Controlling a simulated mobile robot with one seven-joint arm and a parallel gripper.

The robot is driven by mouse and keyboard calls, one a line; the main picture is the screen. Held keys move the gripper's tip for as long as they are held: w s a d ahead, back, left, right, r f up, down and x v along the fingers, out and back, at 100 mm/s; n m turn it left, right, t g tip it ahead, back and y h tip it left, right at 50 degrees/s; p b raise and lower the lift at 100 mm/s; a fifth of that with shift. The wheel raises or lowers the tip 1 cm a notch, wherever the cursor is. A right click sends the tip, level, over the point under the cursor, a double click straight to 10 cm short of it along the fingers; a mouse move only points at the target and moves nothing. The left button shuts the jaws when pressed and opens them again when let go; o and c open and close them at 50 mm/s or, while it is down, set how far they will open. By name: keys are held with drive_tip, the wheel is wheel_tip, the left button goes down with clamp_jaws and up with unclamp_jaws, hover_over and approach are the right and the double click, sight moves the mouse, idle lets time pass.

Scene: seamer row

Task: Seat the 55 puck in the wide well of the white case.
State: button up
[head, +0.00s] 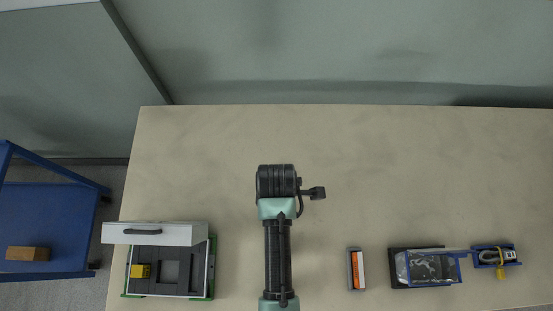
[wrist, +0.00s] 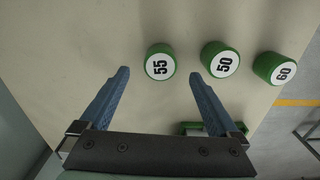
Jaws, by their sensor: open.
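The 55 puck (wrist: 160,63) is green with a white numbered top, in the wrist view. It stands on the table just beyond and between my fingertips, apart from them as far as I can tell. My gripper (wrist: 160,74) is open and empty, its blue fingers spread either side. The pucks do not show in the head view. The white case (head: 209,262) stands open at the table's lower left, its handled lid (head: 190,233) at the back. Its dark insert has a square well (head: 170,271) in the middle and a yellow block (head: 140,271) at left.
A 50 puck (wrist: 221,59) stands close right of the 55 puck, and a 60 puck (wrist: 274,69) farther right near the table edge. In the head view, an orange-and-white box (head: 357,269), a blue-framed bin (head: 430,267) and a small blue tray (head: 496,256) stand right. The table's back is clear.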

drive_tip(key=shift+f, duration=1.85)
drive_tip(key=shift+c, duration=0.2)
drive_tip(key=c, duration=1.5)
drive_tip(key=shift+r, duration=0.1)
